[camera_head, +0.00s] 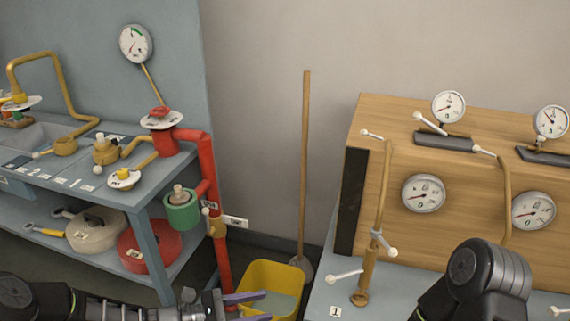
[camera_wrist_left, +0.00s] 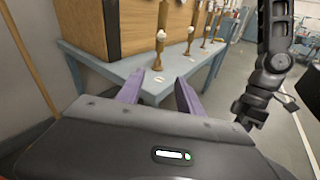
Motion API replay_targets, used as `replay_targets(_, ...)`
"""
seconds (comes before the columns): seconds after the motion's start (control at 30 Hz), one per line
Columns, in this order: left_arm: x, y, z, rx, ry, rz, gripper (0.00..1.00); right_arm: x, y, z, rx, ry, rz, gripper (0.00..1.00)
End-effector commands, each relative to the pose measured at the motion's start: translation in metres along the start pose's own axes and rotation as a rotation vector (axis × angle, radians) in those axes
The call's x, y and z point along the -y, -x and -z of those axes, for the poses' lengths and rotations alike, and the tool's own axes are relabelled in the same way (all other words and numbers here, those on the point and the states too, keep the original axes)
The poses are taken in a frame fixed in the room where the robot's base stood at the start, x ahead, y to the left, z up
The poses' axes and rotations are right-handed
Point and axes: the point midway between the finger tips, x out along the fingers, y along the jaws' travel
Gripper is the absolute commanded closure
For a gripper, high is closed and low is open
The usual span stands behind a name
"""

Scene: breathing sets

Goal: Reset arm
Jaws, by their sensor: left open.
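My left gripper (camera_head: 246,305) reaches in from the bottom left in the head view, its two purple fingers apart and empty, in front of the yellow bucket. In the left wrist view the same open fingers (camera_wrist_left: 160,95) point toward the blue-grey table, with nothing between them. My right arm (camera_head: 480,275) shows as a dark rounded link at the lower right of the head view. My right arm also hangs at the right of the left wrist view (camera_wrist_left: 270,70), and I cannot make out its jaws.
A yellow bucket (camera_head: 270,275) and a mop (camera_head: 305,170) stand between two benches. The left bench (camera_head: 140,195) carries red pipe (camera_head: 212,190), valves and a gauge (camera_head: 135,43). The right table (camera_head: 318,298) holds a wooden panel (camera_head: 450,170) with gauges and brass pipes. Floor is open at the wrist view's right.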

Motion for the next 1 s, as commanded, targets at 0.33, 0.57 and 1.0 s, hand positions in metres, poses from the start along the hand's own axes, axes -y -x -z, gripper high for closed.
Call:
replay_targets(0.33,0.051,0.009,0.076,-0.291,-0.131,0.140,0.57,0.000,0.001,0.000,0.000,-0.002,0.000,0.64)
replay_targets(0.57,0.124,0.040,0.150,-0.613,-0.406,0.407,0.57,0.004,0.010,0.000,0.000,-0.003,0.000,0.64)
replay_targets(1.0,0.222,0.059,0.143,-0.700,-1.388,0.978,0.57,0.020,0.051,0.000,0.000,-0.003,0.001,0.64)
